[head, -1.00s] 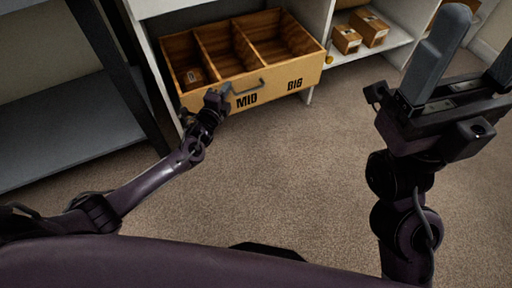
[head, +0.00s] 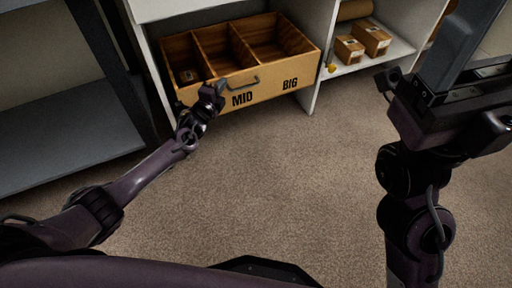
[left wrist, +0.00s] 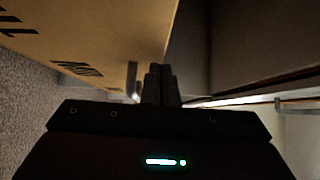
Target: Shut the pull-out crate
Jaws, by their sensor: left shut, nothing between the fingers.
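The pull-out crate (head: 267,88) is a light wooden box with several compartments, sticking partly out of the white shelf unit. Its front carries the words MID and BIG and a grey bar handle (head: 245,88). My left gripper (head: 220,90) is shut and empty at the left part of the crate front, by the handle. In the left wrist view its fingers (left wrist: 160,84) are together close beside the crate front (left wrist: 95,35); contact is unclear. My right gripper (head: 490,55) is raised, empty and open, partly out of frame.
Small cartons (head: 362,40) and a yellow item (head: 331,68) are on the shelf (head: 375,65) right of the crate. A dark rack with grey shelves (head: 70,120) stands at the left. The carpet (head: 290,170) before the crate is clear.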

